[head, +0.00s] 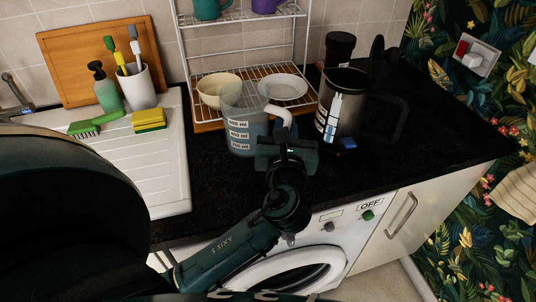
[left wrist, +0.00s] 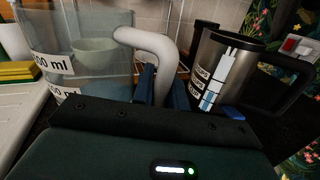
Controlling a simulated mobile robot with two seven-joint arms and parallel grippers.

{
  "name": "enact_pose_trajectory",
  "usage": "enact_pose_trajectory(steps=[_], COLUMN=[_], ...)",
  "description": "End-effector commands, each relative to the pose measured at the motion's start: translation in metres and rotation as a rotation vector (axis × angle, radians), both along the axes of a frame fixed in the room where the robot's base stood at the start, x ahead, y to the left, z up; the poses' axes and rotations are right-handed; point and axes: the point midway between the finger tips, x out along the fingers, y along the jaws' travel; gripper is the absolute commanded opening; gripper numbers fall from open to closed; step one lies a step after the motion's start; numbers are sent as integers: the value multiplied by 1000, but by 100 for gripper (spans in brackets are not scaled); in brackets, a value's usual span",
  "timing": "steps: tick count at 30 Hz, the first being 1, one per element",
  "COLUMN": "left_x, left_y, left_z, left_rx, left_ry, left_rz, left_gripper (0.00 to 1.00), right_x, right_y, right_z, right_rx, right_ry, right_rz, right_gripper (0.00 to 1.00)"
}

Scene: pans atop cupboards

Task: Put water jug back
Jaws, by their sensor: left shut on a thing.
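The water jug (head: 244,128) is clear, with white measure labels and a white handle (head: 279,114). It is upright over the black worktop, in front of the dish rack; I cannot tell whether its base touches the worktop. My left gripper (head: 287,146) is shut on the jug's handle, at the jug's right side. In the left wrist view the jug (left wrist: 98,35) fills the left, and its white handle (left wrist: 150,42) runs down between the blue fingers (left wrist: 160,88). The lower handle is hidden by the gripper. My right gripper is not in view.
A steel kettle (head: 342,98) stands close to the right of the jug. Behind is a rack with a bowl (head: 211,91) and a plate (head: 283,87). A draining board (head: 158,170) with a sponge (head: 149,119) and brush lies left. Worktop (head: 440,135) is clear at far right.

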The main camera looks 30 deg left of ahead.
Motion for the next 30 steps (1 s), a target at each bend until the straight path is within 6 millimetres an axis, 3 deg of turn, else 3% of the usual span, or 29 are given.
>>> enact_pose_trajectory(steps=[3, 15, 28, 29, 30], left_x=[0, 0, 0, 0, 0], left_y=[0, 0, 0, 0, 0], left_z=[-24, -70, -76, -76, -76], left_rx=[6, 3, 3, 1, 1], left_ry=[2, 1, -1, 1, 1], left_rz=[0, 0, 0, 0, 0], left_gripper=[0, 0, 0, 17, 20], right_x=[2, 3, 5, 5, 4], right_y=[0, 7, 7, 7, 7], right_z=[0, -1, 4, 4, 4], right_rx=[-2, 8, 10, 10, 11], right_ry=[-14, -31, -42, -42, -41], right_rz=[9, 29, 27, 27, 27], right_gripper=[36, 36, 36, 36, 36])
